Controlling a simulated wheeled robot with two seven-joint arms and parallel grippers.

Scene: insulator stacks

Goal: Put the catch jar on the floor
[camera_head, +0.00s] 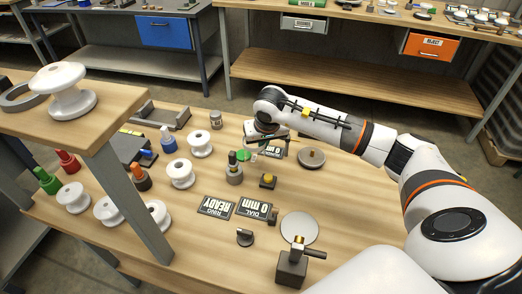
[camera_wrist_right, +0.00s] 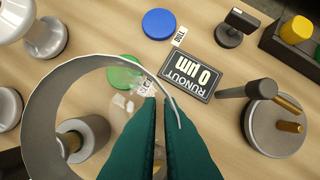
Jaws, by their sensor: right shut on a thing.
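The catch jar (camera_wrist_right: 95,68) shows in the right wrist view as a large clear round vessel with a grey rim. My right gripper (camera_wrist_right: 163,104) is shut on its rim with two dark green fingers. The bench top and a green disc (camera_wrist_right: 125,74) show through the jar. A small label by the fingertips is partly hidden. In the head view my right gripper (camera_head: 260,140) is over the far part of the workbench (camera_head: 345,195). The jar is hard to make out there. The concrete floor (camera_head: 215,108) shows beyond this bench. My left gripper is not in view.
Around the gripper stand a runout display (camera_wrist_right: 203,74), a blue disc (camera_wrist_right: 159,23), a round gauge base (camera_wrist_right: 276,127) and several white insulators (camera_head: 180,173). A raised shelf (camera_head: 118,120) is at left. Back benches (camera_head: 330,72) stand beyond the floor.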

